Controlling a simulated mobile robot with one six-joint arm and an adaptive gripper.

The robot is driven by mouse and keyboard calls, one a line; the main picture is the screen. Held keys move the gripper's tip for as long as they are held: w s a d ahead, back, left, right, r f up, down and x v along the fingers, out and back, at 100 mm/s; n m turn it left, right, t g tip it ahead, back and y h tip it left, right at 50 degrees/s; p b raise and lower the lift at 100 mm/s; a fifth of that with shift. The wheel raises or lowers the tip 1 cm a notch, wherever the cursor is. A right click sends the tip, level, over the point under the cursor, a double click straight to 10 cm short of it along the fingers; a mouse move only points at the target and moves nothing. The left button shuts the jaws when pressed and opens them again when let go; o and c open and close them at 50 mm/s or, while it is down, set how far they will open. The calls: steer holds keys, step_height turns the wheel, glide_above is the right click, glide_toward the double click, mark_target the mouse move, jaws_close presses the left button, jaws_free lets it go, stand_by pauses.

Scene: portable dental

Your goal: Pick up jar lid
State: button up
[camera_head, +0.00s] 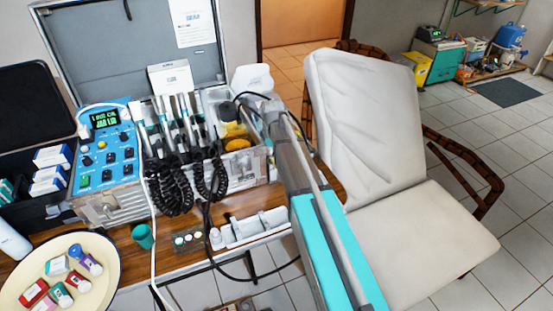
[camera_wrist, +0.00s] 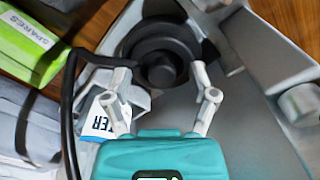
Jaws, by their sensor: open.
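A round black lid (camera_wrist: 160,45) with a raised central knob shows at the top middle of the wrist view, in a grey compartment. I take it to be the jar lid. My gripper (camera_wrist: 163,70) is open, its two light grey fingertips spread on either side of the knob. I cannot tell whether they touch the lid. A white label (camera_wrist: 98,118) reading "TER" shows beside the left finger.
In the wrist view, a green box marked SPARES (camera_wrist: 30,48) and a black cable lie left of my gripper; grey walls (camera_wrist: 265,45) rise at right. In the head view, a blue control unit (camera_head: 108,145), coiled handpieces and a white chair (camera_head: 370,130) flank the case.

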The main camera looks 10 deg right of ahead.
mark_target(273, 154)
jaws_close()
stand_by(0.3)
steer(key=shift+r, duration=0.15)
step_height(273, 154, up, 10)
steer(key=p, duration=1)
steer(key=shift+f, duration=0.2)
stand_by(0.6)
